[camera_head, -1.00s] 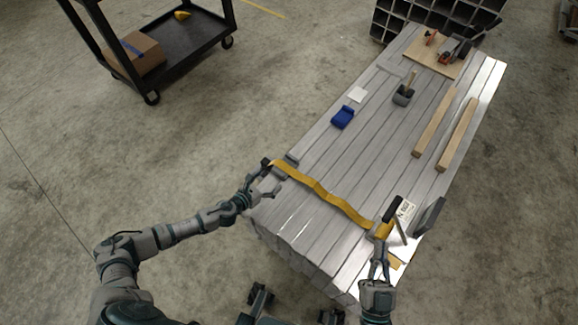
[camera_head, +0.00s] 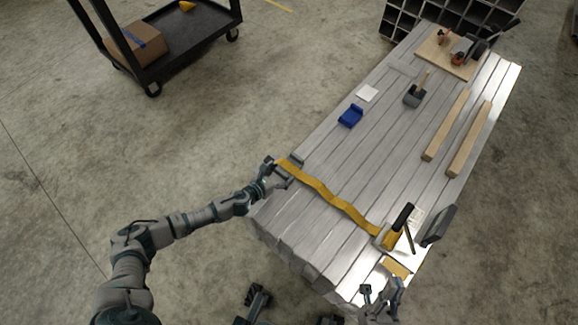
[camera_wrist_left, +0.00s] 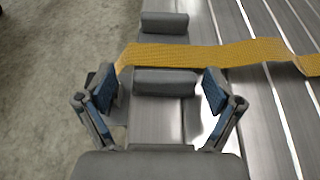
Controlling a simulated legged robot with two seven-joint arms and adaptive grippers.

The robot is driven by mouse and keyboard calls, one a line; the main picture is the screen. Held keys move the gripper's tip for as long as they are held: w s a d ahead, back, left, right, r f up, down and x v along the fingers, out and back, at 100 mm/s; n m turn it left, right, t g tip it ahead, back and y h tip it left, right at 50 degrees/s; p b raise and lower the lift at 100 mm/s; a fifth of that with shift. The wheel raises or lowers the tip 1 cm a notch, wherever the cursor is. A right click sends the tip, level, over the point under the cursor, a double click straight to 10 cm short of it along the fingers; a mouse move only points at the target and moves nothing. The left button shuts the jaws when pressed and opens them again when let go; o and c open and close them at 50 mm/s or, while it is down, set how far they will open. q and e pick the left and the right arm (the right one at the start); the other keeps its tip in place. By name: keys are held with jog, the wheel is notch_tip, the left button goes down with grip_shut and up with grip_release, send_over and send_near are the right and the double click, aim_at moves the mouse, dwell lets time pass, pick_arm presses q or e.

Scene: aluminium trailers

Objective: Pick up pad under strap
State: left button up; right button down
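A yellow strap (camera_head: 330,196) runs across the aluminium stack to a ratchet with a black handle (camera_head: 403,217) at the right. In the left wrist view the strap (camera_wrist_left: 205,54) crosses just behind a dark grey pad (camera_wrist_left: 165,82) at the stack's left edge. I cannot tell whether the strap touches this pad. My left gripper (camera_wrist_left: 159,92) is open, with one finger on each side of the pad, apart from it. In the head view this gripper (camera_head: 279,173) hides most of the pad. My right gripper (camera_head: 381,290) looks open and empty, in front of the ratchet.
A second grey pad (camera_wrist_left: 164,24) lies beyond the strap on the same edge. A blue object (camera_head: 350,116), a white card (camera_head: 367,93), a mallet (camera_head: 416,92) and two wooden bars (camera_head: 446,125) lie on the stack. A black cart (camera_head: 190,50) stands on the floor at upper left.

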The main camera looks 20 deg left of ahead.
pick_arm(q)
jog(key=c, duration=0.8)
jog(key=shift+d, duration=0.15)
jog(key=c, duration=0.4)
jog(key=shift+d+r, duration=0.15)
jog(key=shift+d, duration=0.1)
